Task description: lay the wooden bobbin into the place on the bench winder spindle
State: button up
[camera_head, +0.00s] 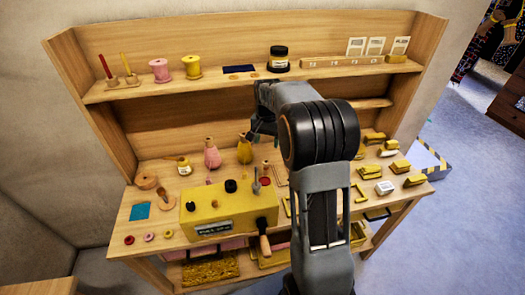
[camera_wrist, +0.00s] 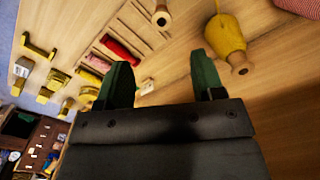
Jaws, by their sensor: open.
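The yellow bench winder (camera_head: 230,212) stands at the front of the bench, with dark knobs, a thin upright part on top and a wooden-handled crank. I cannot tell which upright part is its spindle. A small wooden bobbin-like piece (camera_wrist: 161,17) shows at the top of the wrist view, beyond my fingertips; I cannot be sure it is the task's bobbin. My gripper (camera_wrist: 160,72) is open, with nothing between its two dark green fingers. In the head view my gripper (camera_head: 254,136) is over the back of the bench, partly hidden by my arm.
A pink cone (camera_head: 211,156) stands behind the winder. A slotted rack holds a red piece (camera_wrist: 121,50). Several yellow pieces crowd the bench's right side. A shelf (camera_head: 220,84) runs above.

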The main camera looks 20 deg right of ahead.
aim_at(266, 166)
notch_tip(266, 166, down, 13)
jog(key=shift+a+f, duration=0.1)
dwell(0.4)
jog(key=shift+c, duration=0.3)
jog(key=shift+p, duration=0.3)
jog(key=c, duration=1)
